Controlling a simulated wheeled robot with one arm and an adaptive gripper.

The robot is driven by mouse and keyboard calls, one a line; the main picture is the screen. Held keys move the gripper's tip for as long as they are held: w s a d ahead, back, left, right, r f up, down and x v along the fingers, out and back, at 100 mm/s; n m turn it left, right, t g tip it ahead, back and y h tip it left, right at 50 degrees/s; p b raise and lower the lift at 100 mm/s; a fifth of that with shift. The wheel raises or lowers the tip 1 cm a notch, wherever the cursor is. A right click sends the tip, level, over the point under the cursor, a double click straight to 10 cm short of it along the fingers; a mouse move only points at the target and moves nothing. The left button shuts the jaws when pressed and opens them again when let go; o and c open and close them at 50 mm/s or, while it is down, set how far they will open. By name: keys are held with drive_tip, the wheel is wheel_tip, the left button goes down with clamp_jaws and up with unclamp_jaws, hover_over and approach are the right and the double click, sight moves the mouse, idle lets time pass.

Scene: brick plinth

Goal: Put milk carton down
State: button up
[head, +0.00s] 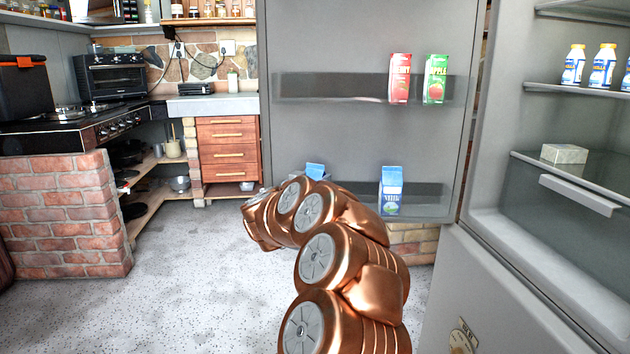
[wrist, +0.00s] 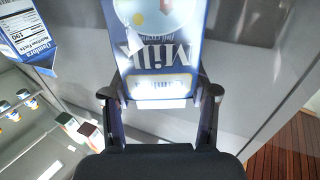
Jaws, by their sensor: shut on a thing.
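My gripper (wrist: 159,95) is shut on a blue-and-white milk carton (wrist: 160,58), with one finger on each side of it. The carton's lettering appears upside down in the wrist view. In the head view, the blue top of a carton (head: 316,171) shows just above my arm; it seems to be the held one, and the rest is hidden. My gripper is hidden behind my arm there. A second blue milk carton (head: 391,188) stands upright in the lower door shelf to the right. A blue-and-white carton (wrist: 30,38) is at the upper left in the wrist view.
The fridge door (head: 350,40) stands open. A red juice carton (head: 400,80) and a green one (head: 435,80) stand on its upper shelf (head: 330,86). The lower door shelf (head: 430,203) has bare room to the right. Bottles (head: 603,66) and a white box (head: 564,153) are inside the fridge.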

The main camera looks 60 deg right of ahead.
drive_tip(key=o, duration=1.4)
drive_tip(key=shift+f, duration=0.1)
drive_tip(key=shift+a+r, duration=0.2)
drive_tip(key=shift+a, duration=0.45)
drive_tip(key=a+p, duration=0.1)
drive_tip(key=a, duration=0.2)
drive_tip(key=a+p, duration=0.1)
drive_tip(key=a, duration=0.3)
drive_tip(key=s+a+p, duration=0.1)
drive_tip(key=a, duration=0.2)
drive_tip(key=shift+s+a+p, duration=0.1)
drive_tip(key=shift+a+p, duration=0.2)
drive_tip(key=shift+a, duration=0.05)
